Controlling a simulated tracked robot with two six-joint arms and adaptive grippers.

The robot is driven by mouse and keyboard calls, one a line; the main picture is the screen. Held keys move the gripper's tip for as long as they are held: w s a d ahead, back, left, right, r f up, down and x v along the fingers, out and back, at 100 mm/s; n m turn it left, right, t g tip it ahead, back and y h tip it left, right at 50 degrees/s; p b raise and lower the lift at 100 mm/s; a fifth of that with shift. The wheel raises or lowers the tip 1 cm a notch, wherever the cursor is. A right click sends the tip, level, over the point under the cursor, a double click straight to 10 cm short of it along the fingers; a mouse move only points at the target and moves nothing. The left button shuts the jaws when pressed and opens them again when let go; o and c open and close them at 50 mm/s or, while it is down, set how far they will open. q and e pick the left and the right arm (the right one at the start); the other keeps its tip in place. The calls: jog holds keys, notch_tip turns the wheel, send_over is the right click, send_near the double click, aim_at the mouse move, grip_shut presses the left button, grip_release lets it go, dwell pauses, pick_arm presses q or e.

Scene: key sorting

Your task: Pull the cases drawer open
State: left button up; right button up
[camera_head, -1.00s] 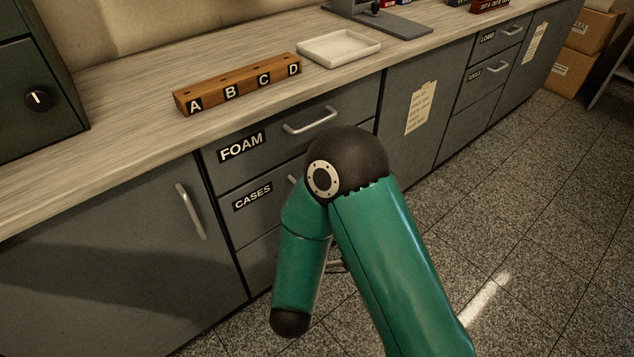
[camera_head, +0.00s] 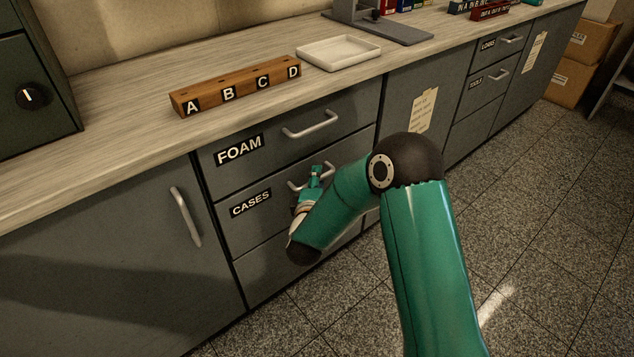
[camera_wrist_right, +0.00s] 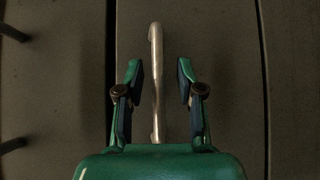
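The cases drawer (camera_head: 272,222) is the grey front below the foam drawer, marked with a CASES label (camera_head: 250,203). It looks shut, flush with the cabinet. Its metal handle (camera_head: 296,185) is partly hidden by my right gripper (camera_head: 316,172), which is at the drawer front. In the right wrist view, the open fingers of my right gripper (camera_wrist_right: 160,84) stand on either side of the bar handle (camera_wrist_right: 156,75), with a gap on both sides. The handle lies nearer the left finger. My left gripper is not in view.
The foam drawer (camera_head: 330,135) with its handle (camera_head: 311,124) is just above. A wooden block (camera_head: 240,87) lettered A to D and a white tray (camera_head: 338,52) stand on the counter. Floor in front is clear.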

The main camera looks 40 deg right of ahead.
jog(key=shift+w, duration=0.1)
grip_shut()
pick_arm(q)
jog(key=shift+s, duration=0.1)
pick_arm(e)
jog(key=shift+f, duration=0.1)
dwell(0.3)
